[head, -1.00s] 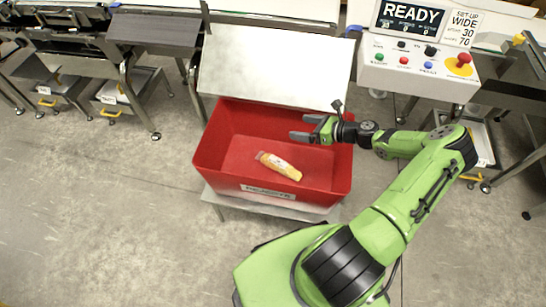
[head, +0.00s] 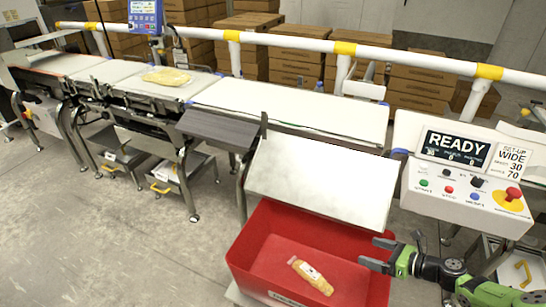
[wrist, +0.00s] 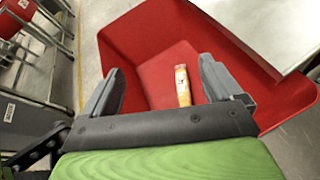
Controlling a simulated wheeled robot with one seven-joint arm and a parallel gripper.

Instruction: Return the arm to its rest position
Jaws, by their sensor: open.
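My gripper (head: 376,256) is open and empty over the right side of the red bin in the head view. In the wrist view its two fingers (wrist: 160,88) stand wide apart above the bin. My green arm comes in from the lower right of the head view, and most of it is out of frame. A yellow-orange packet with a white label (head: 311,275) lies on the floor of the red bin (head: 243,243). The packet also shows between the fingers in the wrist view (wrist: 183,86), below them and apart from them.
A sloped white chute plate (head: 320,180) rises behind the bin. A control panel (head: 465,185) reading READY, with a red knob, stands at the right. The belt line (head: 290,108) carries another yellow packet (head: 166,76). Stacked cartons (head: 300,72) stand behind. Floor at left is clear.

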